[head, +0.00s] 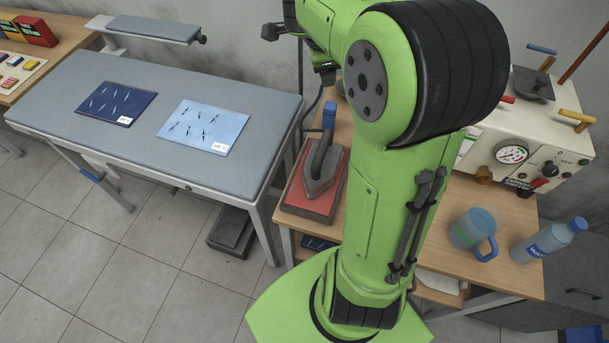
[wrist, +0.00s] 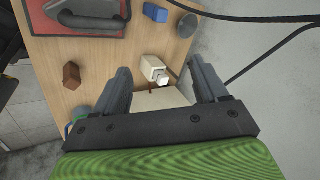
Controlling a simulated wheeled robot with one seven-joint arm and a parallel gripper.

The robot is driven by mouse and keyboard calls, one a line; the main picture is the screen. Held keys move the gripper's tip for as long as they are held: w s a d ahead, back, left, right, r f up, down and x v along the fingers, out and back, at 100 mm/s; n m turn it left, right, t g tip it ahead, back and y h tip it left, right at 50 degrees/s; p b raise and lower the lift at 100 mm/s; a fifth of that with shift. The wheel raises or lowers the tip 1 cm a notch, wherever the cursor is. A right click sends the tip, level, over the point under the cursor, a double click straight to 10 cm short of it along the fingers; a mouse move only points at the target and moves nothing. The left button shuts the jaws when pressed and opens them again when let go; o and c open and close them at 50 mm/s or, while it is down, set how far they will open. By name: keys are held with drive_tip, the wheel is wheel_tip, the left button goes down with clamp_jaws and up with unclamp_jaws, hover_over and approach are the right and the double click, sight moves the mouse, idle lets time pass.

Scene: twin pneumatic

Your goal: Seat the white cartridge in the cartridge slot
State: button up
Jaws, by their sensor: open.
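In the wrist view, a small white cartridge (wrist: 152,67) with a narrower pale end lies on the wooden table (wrist: 115,57). My gripper (wrist: 160,67) is open, with one finger on each side of the cartridge in the picture. Its fingers appear apart from the cartridge; I cannot tell the height between them. In the head view my green arm hides the cartridge and most of the table behind it. I cannot pick out the cartridge slot in either view. A cream surface (wrist: 165,99) shows between the fingers, below the cartridge in the picture.
A red pad (head: 308,204) holds an iron (head: 321,173). A cream gauge machine (head: 482,132), mug (head: 467,229) and bottle (head: 545,243) stand right. A cable (wrist: 262,52) hangs nearby.

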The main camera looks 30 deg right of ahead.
drive_tip(key=s+a+f+n+t+y, duration=0.1)
drive_tip(key=s+a+n+y, duration=0.3)
drive_tip(key=s+a+n, duration=1.4)
drive_tip(key=s+n, duration=0.3)
drive_tip(key=n, duration=0.2)
drive_tip(key=shift+s+a+t, duration=0.25)
drive_tip(key=shift+a+t, duration=0.05)
drive_tip(key=shift+a, duration=0.05)
drive_tip(key=shift+s+d, duration=0.1)
